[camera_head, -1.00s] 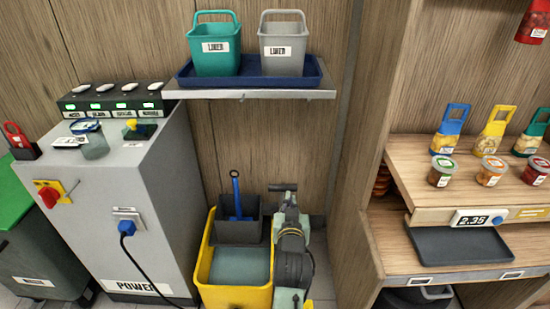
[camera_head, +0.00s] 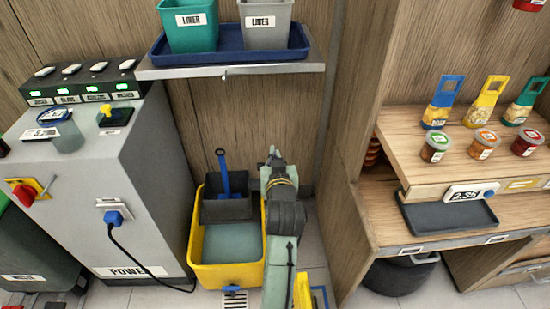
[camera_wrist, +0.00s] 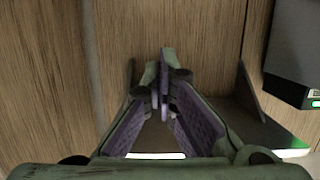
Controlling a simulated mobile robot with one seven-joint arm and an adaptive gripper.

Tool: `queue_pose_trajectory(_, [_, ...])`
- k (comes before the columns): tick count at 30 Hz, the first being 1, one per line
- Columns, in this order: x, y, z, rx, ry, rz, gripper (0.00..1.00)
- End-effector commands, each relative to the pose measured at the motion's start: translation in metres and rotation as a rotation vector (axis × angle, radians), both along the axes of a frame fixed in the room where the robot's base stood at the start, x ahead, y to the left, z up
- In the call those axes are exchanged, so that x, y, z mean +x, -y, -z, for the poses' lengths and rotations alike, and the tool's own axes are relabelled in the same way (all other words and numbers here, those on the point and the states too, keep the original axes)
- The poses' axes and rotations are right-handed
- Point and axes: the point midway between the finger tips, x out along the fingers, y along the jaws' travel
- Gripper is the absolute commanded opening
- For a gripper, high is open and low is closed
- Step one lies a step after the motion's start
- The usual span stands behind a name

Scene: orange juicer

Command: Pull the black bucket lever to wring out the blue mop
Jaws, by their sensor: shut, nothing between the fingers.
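The yellow mop bucket (camera_head: 198,262) stands on the floor in the head view, right of the grey power cabinet. The dark wringer basket (camera_head: 226,211) sits at its back, with the blue mop handle (camera_head: 223,172) standing up out of it. The mop head is hidden inside. I cannot make out the black lever; my arm covers the bucket's right side. My gripper (camera_head: 272,154) is at the arm's far end, above and right of the basket. In the wrist view my gripper (camera_wrist: 163,92) has its fingertips together and empty, facing the wooden wall.
The grey power cabinet (camera_head: 130,180) stands left of the bucket. A shelf (camera_head: 240,69) with a blue tray and two bins overhangs behind. A wooden counter unit (camera_head: 358,210) stands close on the right. A black pot (camera_head: 400,275) is under it.

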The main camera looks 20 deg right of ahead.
Motion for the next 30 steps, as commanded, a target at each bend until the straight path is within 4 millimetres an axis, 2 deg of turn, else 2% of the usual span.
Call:
queue_pose_trajectory(6, [0.043,0.012,0.009,0.0,-0.001,0.0,0.0])
queue_pose_trajectory(12, [0.076,0.021,0.019,0.0,-0.001,0.0,0.0])
queue_pose_trajectory(15, [0.063,0.018,0.035,0.0,-0.005,0.001,0.0])
queue_pose_trajectory(19, [0.056,0.016,0.046,0.001,-0.003,0.0,0.0])
queue_pose_trajectory(30, [0.051,0.015,0.053,0.0,0.0,0.0,0.0])
